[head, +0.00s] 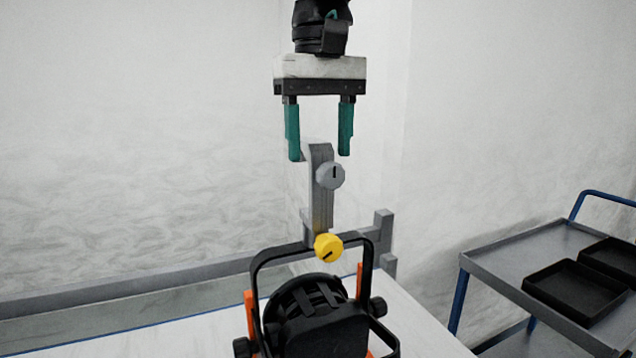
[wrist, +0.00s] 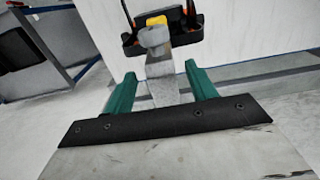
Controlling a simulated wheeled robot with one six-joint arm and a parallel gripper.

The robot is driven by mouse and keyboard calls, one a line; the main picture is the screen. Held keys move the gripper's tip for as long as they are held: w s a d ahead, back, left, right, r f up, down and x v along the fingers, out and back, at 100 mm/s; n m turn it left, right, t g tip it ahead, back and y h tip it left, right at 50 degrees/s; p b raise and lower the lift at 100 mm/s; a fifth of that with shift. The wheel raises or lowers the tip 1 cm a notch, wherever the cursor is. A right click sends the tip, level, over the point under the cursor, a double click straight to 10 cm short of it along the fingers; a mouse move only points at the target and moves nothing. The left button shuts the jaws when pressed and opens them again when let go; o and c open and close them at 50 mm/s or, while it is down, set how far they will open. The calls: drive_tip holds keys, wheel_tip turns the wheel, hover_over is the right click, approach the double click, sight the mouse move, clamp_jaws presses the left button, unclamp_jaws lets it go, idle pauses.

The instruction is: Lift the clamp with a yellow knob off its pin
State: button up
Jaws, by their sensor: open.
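The grey clamp (head: 320,205) stands upright above the black yoke (head: 262,258) of a black par can (head: 312,318). It has a grey knob (head: 330,176) high up and a yellow knob (head: 328,247) at its lower end. My gripper (head: 319,156) points down above it, open, its green fingertips about level with the clamp's top, one on each side. In the wrist view the clamp (wrist: 162,78) shows between the fingers (wrist: 160,75), with the yellow knob (wrist: 156,20) beyond. I see no contact. I cannot make out the pin.
A grey bar with a short upright post (head: 384,224) runs behind the clamp. The white table (head: 425,325) has bare room right of the lamp. A grey trolley (head: 500,262) with blue rails and black trays (head: 572,290) stands at the right. White walls are behind.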

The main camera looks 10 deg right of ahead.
sight(318, 168)
wheel_tip(318, 168, down, 4)
drive_tip(key=shift+a+f, duration=0.1)
drive_tip(key=shift+f, duration=0.15)
drive_tip(key=shift+c, duration=0.3)
clamp_jaws()
drive_tip(key=shift+r, duration=0.1)
